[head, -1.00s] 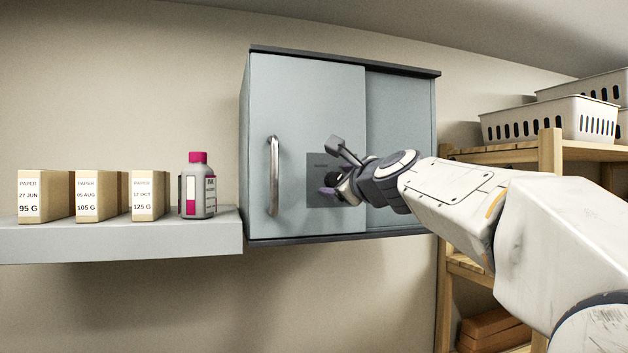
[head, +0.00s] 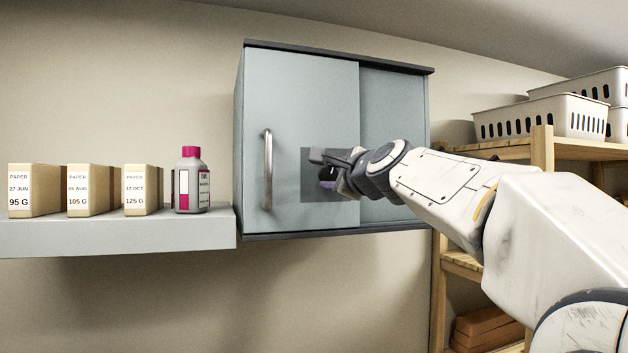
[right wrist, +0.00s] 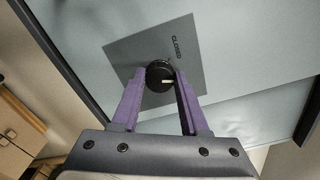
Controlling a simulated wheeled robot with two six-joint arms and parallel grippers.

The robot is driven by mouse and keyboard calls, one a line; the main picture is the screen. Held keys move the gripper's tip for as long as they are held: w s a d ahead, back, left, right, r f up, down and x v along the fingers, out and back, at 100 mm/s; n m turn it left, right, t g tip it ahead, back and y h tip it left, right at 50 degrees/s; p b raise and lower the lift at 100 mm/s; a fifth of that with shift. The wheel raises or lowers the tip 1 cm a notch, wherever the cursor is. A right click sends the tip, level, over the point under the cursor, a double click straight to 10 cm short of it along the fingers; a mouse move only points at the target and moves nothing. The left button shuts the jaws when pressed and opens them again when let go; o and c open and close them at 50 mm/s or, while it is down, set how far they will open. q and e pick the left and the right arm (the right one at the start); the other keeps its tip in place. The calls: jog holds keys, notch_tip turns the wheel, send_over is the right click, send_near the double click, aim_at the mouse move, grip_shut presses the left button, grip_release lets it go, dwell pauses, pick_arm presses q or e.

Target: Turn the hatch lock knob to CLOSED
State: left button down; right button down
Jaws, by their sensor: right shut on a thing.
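The hatch lock knob (right wrist: 158,74) is a round black knob with a short pale mark on its face. It sits on a dark grey plate (right wrist: 130,58) on the cabinet's sliding door; the plate also shows in the head view (head: 309,191). The word CLOSED (right wrist: 177,48) is printed on the plate, above and to the right of the knob in the right wrist view. The pale mark does not point at it. My right gripper (right wrist: 159,80) has its purple fingers shut on the knob, one on each side. In the head view, my right gripper (head: 327,175) hides most of the knob.
The grey cabinet door (head: 303,105) has a vertical bar handle (head: 267,168) left of the plate. A shelf (head: 110,236) at left holds paper boxes (head: 88,191) and a pink-capped bottle (head: 192,182). A wooden rack with white baskets (head: 540,117) stands at right.

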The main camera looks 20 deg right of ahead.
jog(key=n+b, duration=0.1)
jog(key=n, duration=0.1)
jog(key=n+b, duration=0.1)
jog(key=n, duration=0.2)
jog(key=shift+f+n+b, duration=0.2)
jog(key=shift+n+b, duration=0.1)
jog(key=n+b, duration=0.2)
jog(key=n, duration=0.3)
jog(key=shift+n+b, duration=0.35)
jog(key=shift+n, duration=0.05)
jog(key=shift+c, duration=2.1)
grip_release()
jog(key=s+b, duration=0.4)
jog(key=s, duration=0.6)
jog(key=shift+s+d, duration=0.15)
jog(key=shift+s, duration=0.05)
